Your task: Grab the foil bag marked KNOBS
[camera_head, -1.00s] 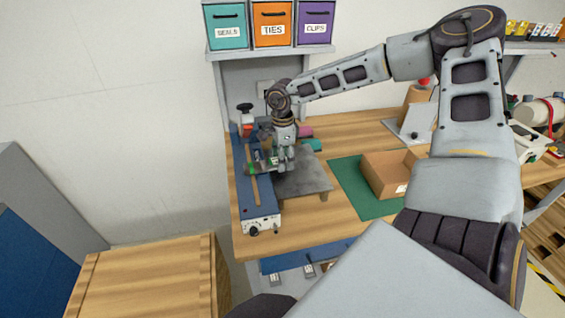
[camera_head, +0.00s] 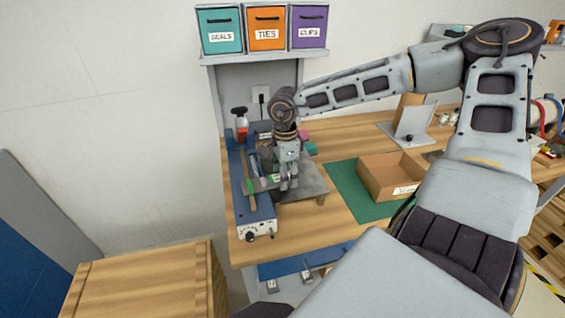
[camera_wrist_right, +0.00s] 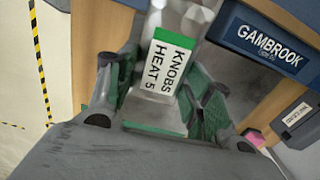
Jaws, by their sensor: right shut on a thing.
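The foil bag marked KNOBS (camera_wrist_right: 163,68) has a white label reading "KNOBS HEAT 5" with green edges. My right gripper (camera_wrist_right: 165,85) is shut on it, with one finger on each side of the label in the wrist view. In the head view my right gripper (camera_head: 287,182) is low over the blue sealer and the grey plate, and the bag (camera_head: 262,185) shows only partly beside its fingers. I cannot tell whether the bag touches the sealer. My left gripper is not in view.
The blue sealer (camera_head: 258,222) marked GAMBROOK (camera_wrist_right: 265,42) lies along the bench's left side. A grey plate (camera_head: 312,182) is beside it. An open cardboard box (camera_head: 385,182) stands on a green mat (camera_head: 345,185). A spray bottle (camera_head: 241,125) stands behind. A wooden crate (camera_head: 145,280) is at front left.

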